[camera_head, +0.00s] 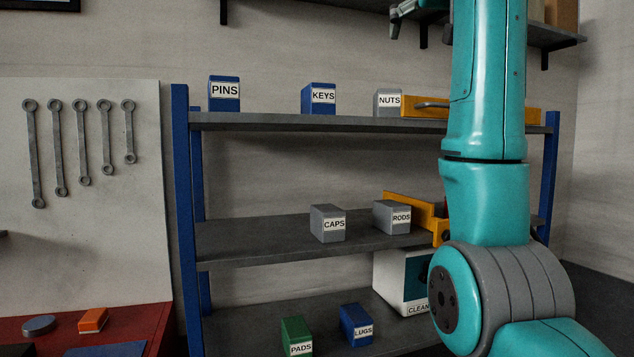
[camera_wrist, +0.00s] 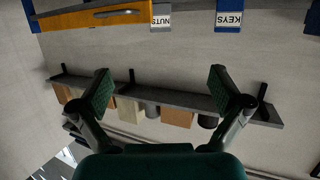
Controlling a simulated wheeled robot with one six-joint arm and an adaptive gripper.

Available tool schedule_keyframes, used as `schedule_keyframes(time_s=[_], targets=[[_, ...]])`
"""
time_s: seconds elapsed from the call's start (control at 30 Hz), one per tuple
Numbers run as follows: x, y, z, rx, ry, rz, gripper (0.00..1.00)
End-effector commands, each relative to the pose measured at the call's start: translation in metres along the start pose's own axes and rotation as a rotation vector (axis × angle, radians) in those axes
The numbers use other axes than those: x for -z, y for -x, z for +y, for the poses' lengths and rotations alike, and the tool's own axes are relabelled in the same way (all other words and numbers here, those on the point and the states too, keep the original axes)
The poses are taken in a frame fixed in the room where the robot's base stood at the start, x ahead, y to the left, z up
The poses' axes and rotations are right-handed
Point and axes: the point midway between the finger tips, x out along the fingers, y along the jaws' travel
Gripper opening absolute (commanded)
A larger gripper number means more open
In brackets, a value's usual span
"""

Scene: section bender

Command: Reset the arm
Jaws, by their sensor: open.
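My teal arm rises on the right of the head view, in front of the right part of the shelf rack. My gripper (camera_wrist: 161,90) is open in the wrist view, its two dark fingers spread wide with nothing between them. Part of it shows at the top edge of the head view (camera_head: 398,14), above the rack's top shelf and near the wall shelf. The wrist view is upside down, with the wall shelf (camera_wrist: 180,98) beyond the fingers. My gripper appears apart from everything.
The blue-posted rack (camera_head: 300,122) holds labelled boxes, including PINS (camera_head: 224,94), KEYS (camera_head: 319,99), NUTS (camera_head: 388,103), CAPS (camera_head: 327,223) and RODS (camera_head: 392,217). A yellow drawer unit (camera_head: 480,111) sits behind my arm. Wrenches (camera_head: 82,140) hang at left, above a red bench (camera_head: 130,320).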

Motion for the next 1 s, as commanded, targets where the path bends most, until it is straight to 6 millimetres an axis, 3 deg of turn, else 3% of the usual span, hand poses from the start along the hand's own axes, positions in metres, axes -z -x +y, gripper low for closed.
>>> schedule_keyframes(time_s=[0.33, 0.57, 0.77, 1.0], targets=[[-0.034, -0.047, -0.004, 0.000, 0.008, -0.006, 0.99], [-0.075, -0.094, -0.007, 0.001, 0.016, -0.006, 0.99], [-0.143, -0.156, -0.011, 0.003, 0.027, -0.008, 0.99], [-0.243, -0.220, -0.014, 0.007, 0.040, -0.005, 0.99]])
